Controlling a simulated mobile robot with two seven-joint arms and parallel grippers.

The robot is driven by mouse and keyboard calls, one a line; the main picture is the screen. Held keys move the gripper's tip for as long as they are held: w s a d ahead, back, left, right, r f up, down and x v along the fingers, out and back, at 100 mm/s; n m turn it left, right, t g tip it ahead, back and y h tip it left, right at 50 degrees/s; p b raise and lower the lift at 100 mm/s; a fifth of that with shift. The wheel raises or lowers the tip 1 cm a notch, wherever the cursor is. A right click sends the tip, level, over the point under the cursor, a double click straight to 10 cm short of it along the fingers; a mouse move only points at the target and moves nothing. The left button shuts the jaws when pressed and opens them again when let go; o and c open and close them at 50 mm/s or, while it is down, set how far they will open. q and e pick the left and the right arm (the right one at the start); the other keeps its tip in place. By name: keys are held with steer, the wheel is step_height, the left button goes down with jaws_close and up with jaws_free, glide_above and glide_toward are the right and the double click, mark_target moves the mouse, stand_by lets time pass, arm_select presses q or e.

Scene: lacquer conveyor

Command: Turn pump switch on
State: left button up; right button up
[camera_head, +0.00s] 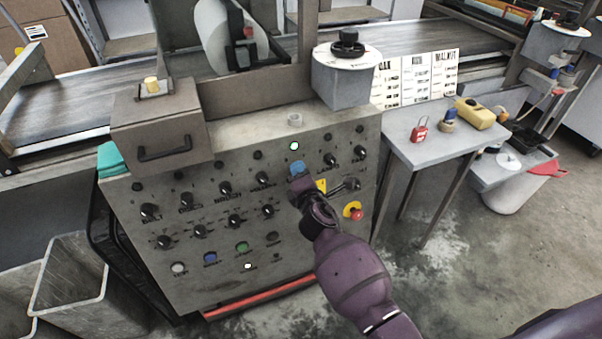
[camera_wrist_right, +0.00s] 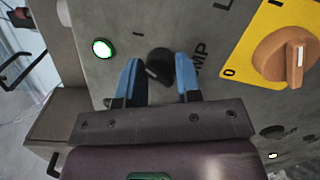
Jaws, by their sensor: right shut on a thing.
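The pump switch is a black rotary knob (camera_wrist_right: 158,65) on the grey control panel (camera_head: 215,262). Part of its label, "UMP", shows beside it in the right wrist view. My right gripper (camera_wrist_right: 158,70) has its blue fingers on both sides of the knob and is shut on it. In the head view my right gripper (camera_head: 297,167) covers the knob at the upper right of the panel. A lamp (camera_head: 294,146) just above the knob glows green; it also shows in the right wrist view (camera_wrist_right: 102,48). My left gripper is not in view.
An orange-brown rotary switch (camera_wrist_right: 285,57) on a yellow plate sits close beside the pump knob. A red emergency button (camera_head: 354,211) is below right. Other black knobs (camera_head: 225,188) fill the panel. A side table (camera_head: 425,145) with a red padlock (camera_head: 419,131) stands right.

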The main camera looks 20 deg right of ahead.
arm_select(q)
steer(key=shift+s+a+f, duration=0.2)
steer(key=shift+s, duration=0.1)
arm_select(e)
steer(key=o, duration=0.9)
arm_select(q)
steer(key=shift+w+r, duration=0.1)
arm_select(e)
steer(key=shift+s, duration=0.1)
arm_select(q)
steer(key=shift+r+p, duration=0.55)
steer(key=shift+p, duration=0.05)
arm_select(e)
steer(key=shift+s+a+r, duration=0.1)
steer(key=shift+s+a, duration=0.1)
steer(key=shift+s, duration=1.55)
steer(key=shift+s+a+r, duration=0.15)
steer(key=shift+s+a, duration=0.05)
steer(key=shift+s, duration=1.6)
steer(key=shift+s+a+r, duration=0.1)
steer(key=shift+s+a, duration=0.1)
steer(key=shift+s, duration=1.55)
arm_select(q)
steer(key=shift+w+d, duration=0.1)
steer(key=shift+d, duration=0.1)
arm_select(e)
steer(key=shift+m, duration=0.3)
